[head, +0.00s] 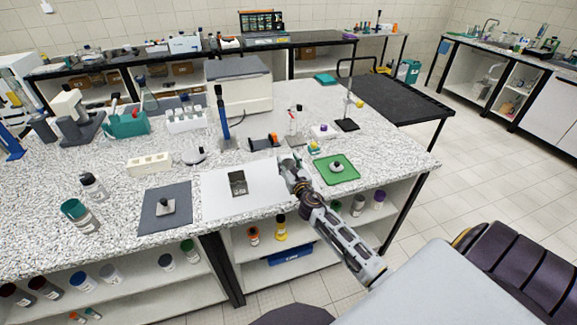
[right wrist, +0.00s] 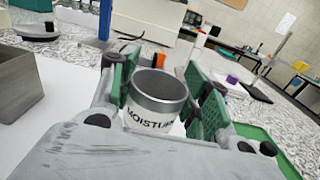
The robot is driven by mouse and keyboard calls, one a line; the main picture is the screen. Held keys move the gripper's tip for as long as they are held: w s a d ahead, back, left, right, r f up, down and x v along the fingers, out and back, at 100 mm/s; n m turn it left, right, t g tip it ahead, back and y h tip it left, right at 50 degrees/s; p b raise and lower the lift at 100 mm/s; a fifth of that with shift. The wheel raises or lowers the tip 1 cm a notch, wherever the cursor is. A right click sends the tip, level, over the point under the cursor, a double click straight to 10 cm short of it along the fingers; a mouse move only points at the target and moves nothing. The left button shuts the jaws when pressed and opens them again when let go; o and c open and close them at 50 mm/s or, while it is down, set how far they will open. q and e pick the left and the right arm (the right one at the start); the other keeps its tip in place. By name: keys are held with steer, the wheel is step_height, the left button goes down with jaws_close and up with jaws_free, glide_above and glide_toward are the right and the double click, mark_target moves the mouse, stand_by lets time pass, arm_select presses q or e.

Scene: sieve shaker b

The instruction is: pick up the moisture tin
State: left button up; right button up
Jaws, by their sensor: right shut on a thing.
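The moisture tin (right wrist: 152,112) is a small open metal cylinder with a white label reading "MOISTU…", seen in the right wrist view. My right gripper (head: 288,164) is shut on it, with one green-padded finger on each side of the tin. The tin looks upright. In the head view the gripper hides most or all of the tin, at the right edge of a white mat (head: 215,207). I cannot tell whether the tin touches the surface. My left gripper is not in view.
An open square metal box (head: 238,187) stands on the white mat, left of my right gripper. A green mat (head: 350,176) with a small object lies to the right. A dark mat (head: 152,222) lies further left. An orange-ended black holder (head: 258,144) stands behind.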

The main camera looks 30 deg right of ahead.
steer(key=shift+r+p, duration=0.65)
steer(key=shift+r, duration=1.7)
